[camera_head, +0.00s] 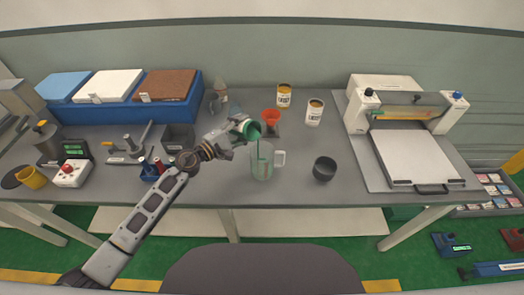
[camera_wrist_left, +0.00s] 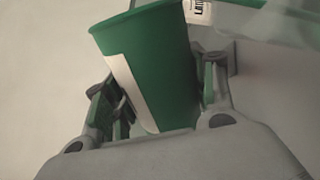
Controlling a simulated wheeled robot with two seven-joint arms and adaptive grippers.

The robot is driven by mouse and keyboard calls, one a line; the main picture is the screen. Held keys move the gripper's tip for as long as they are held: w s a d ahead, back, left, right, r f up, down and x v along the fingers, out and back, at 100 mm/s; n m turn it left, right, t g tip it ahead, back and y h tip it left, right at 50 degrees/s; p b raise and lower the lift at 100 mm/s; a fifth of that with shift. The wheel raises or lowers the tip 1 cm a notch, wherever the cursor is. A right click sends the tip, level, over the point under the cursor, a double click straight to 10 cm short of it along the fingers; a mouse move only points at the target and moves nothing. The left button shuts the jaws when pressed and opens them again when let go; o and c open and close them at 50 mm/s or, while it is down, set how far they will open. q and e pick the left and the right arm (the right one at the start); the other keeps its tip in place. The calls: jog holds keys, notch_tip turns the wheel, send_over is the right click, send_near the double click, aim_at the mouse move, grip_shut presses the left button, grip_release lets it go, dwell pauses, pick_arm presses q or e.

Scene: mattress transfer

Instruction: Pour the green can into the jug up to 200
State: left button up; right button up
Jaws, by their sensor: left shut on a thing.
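The green can (camera_head: 247,128) is tilted over the jug in the head view, and a thin green stream runs from it down into the jug. The clear jug (camera_head: 262,167) stands upright on the table with its white handle to the right. My left gripper (camera_head: 228,136) is shut on the can; in the wrist view its fingers lie on both sides of the green can (camera_wrist_left: 155,65), which has a white label. The level in the jug and its marks are too small to read. My right gripper is not in view.
A red funnel (camera_head: 271,117) stands behind the jug and a dark cup (camera_head: 324,169) to its right. A press-like machine (camera_head: 410,150) fills the right side. Blue bins (camera_head: 130,113) stand at the back left.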

pick_arm(q)
jog(key=shift+f+m+b, duration=0.3)
jog(key=shift+f+b, duration=0.05)
jog(key=shift+b, duration=0.05)
dwell(0.5)
jog(key=shift+f, duration=0.15)
dwell(0.4)
jog(key=shift+r+n+p, duration=0.7)
jog(key=shift+r+p, duration=0.35)
jog(key=shift+r, duration=0.05)
jog(key=shift+f+n+b, duration=0.5)
jog(key=shift+f+n, duration=0.3)
jog(key=shift+n, duration=0.1)
jog(key=shift+r+n+p, duration=0.25)
jog(key=shift+n+p, duration=0.05)
jog(key=shift+r+n, duration=0.1)
jog(key=shift+n, duration=0.3)
